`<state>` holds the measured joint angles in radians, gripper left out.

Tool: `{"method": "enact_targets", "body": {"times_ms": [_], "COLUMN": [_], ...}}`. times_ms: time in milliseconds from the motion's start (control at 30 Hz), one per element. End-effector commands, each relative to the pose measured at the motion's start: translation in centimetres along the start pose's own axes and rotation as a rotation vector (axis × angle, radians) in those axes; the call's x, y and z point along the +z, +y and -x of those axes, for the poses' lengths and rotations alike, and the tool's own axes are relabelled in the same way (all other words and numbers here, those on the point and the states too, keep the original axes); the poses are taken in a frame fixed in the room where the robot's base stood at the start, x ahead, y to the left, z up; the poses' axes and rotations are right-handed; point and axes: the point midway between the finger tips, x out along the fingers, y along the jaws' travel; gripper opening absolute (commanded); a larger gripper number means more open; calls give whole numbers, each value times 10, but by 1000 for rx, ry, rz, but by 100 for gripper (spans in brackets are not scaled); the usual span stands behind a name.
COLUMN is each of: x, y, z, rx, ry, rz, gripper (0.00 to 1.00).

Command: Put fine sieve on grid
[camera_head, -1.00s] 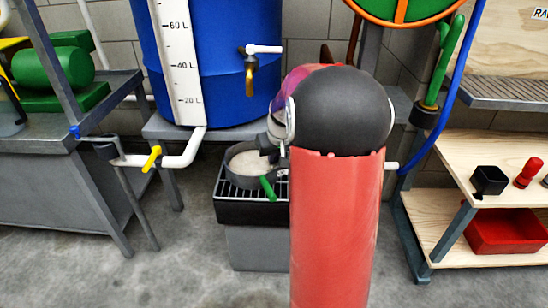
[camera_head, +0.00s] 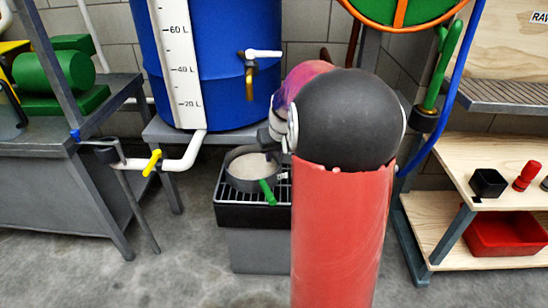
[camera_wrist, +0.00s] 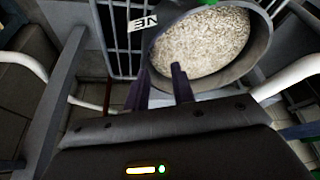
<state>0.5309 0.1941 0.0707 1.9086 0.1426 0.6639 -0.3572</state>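The fine sieve (camera_head: 240,182) is a grey round pan with a pale speckled mesh and a green handle pointing to the front. It appears to rest level on the black barred grid (camera_head: 226,196) below the blue barrel. In the wrist view the sieve (camera_wrist: 200,45) shows part of a label ending in "NE", and grid bars (camera_wrist: 118,45) lie beside it. My gripper (camera_wrist: 162,70) is at the sieve's near rim, one dark finger outside the wall and one over the inside. A gap shows between the fingers, so it looks open. My arm hides the grid's right side.
The blue barrel (camera_head: 225,80) with a tap (camera_head: 250,72) stands just behind and above the grid. A pipe with a yellow valve (camera_head: 152,162) is at left. A wooden shelf (camera_head: 460,150) with a red bin (camera_head: 505,232) is at right. The floor in front is clear.

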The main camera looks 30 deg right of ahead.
Motion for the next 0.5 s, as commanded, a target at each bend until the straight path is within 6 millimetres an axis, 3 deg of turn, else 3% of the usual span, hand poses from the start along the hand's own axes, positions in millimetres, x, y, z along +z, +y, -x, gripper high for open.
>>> {"method": "enact_targets", "body": {"times_ms": [33,200,500], "x": [-2,-2,0], "y": [0,0,-2], "z": [15,51,86], "rx": [1,1,-1], "ry": [4,3,1], "rz": [0,0,2], "gripper": [25,25,25]}}
